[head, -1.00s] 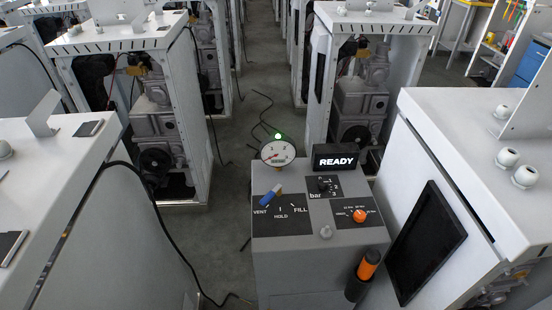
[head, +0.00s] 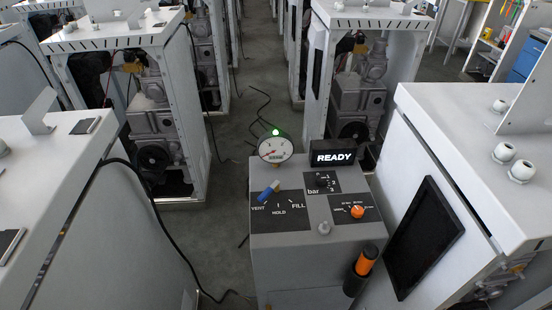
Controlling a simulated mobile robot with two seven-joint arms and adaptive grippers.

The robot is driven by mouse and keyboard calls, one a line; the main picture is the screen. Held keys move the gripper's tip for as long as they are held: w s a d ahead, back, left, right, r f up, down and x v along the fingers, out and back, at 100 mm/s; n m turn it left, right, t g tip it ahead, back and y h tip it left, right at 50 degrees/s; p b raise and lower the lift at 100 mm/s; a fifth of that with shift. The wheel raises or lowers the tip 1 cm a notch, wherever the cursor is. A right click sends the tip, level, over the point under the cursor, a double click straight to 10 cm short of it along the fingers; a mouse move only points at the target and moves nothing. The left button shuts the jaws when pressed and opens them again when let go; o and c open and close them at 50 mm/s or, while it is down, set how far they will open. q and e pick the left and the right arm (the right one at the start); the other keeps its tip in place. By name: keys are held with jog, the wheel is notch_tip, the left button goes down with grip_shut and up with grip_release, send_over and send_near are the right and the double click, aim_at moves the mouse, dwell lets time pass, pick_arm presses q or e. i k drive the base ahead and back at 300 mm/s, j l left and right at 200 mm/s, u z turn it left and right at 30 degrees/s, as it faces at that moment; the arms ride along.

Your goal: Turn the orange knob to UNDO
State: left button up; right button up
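An orange knob (head: 357,211) sits on a small black label plate (head: 345,202) at the right of the grey console's top (head: 311,241). The lettering around the knob is too small to read, so I cannot tell which mark it points to. On the same console are a blue lever (head: 268,191) at VENT, HOLD and FILL, a black knob (head: 321,181) marked bar, a round gauge (head: 275,149) under a lit green lamp, and a display (head: 333,153) reading READY. Neither of my grippers is in view.
A black and orange handle (head: 362,265) stands in a holder on the console's front right. White dispenser frames stand close on both sides, with a dark panel (head: 425,238) on the right one. A black cable (head: 157,208) hangs at left.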

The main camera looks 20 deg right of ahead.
aim_at(357, 212)
jog(key=z, duration=0.8)
